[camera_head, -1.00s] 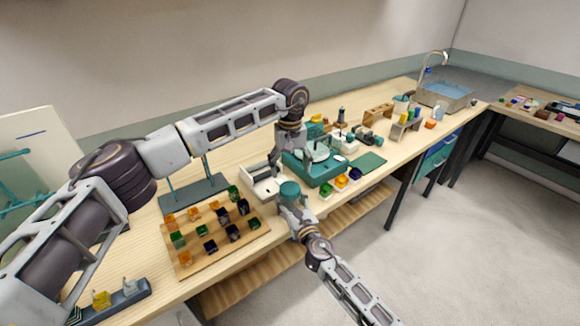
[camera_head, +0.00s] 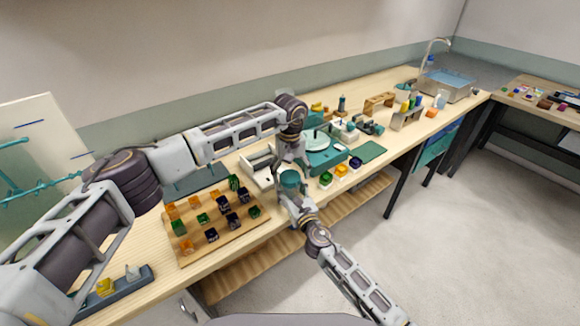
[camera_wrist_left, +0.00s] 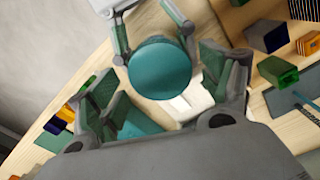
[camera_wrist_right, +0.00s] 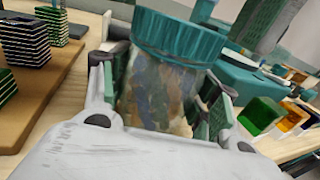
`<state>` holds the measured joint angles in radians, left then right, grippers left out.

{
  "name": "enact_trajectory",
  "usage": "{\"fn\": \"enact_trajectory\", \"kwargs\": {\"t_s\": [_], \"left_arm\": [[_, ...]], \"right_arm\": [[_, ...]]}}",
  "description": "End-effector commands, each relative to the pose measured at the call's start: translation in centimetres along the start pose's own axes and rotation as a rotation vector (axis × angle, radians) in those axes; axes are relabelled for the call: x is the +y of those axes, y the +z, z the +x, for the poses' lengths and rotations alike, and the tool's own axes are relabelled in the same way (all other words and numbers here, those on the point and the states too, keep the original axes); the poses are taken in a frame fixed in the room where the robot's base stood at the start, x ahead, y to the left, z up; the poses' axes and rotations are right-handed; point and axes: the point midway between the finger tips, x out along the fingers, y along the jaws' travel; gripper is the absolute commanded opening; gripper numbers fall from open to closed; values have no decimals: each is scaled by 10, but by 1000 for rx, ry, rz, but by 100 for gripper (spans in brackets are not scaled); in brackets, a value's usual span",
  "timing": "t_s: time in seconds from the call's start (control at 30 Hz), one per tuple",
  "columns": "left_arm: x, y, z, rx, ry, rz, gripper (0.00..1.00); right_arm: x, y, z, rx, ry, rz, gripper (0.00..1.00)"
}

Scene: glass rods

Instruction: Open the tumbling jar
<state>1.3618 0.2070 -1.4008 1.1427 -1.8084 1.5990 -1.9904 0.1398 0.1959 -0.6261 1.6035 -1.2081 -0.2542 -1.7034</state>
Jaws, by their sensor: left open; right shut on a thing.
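The tumbling jar has a ribbed teal lid (camera_wrist_right: 180,36) and a clear body (camera_wrist_right: 160,95) with mottled brown-grey contents, seen in the right wrist view. My right gripper (camera_wrist_right: 165,100) is shut around the jar's body and holds it upright; it also shows in the head view (camera_head: 291,194). The lid is on the jar, and its round top fills the middle of the left wrist view (camera_wrist_left: 160,68). My left gripper (camera_wrist_left: 165,90) is open, its fingers on either side of the lid in that view. In the head view it hangs just above the lid (camera_head: 289,178).
A wooden board (camera_head: 188,253) with several coloured glass blocks lies left of the jar. A teal machine (camera_head: 325,160) and small trays of coloured pieces (camera_head: 341,170) stand to the right. A white tray (camera_head: 258,166) is close behind the grippers.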

Motion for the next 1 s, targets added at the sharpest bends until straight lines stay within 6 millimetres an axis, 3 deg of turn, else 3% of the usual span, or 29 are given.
{"fn": "enact_trajectory", "kwargs": {"t_s": [0.43, 0.8, 1.0], "left_arm": [[0, 0, 6, 0, 0, 0, 79], [0, 0, 6, 0, 0, 0, 32], [0, 0, 6, 0, 0, -6, 32]], "right_arm": [[0, 0, 0, 0, -1, -1, 0], [0, 0, 0, 0, -1, -1, 0], [0, 0, 0, 0, 0, -1, 0]]}}
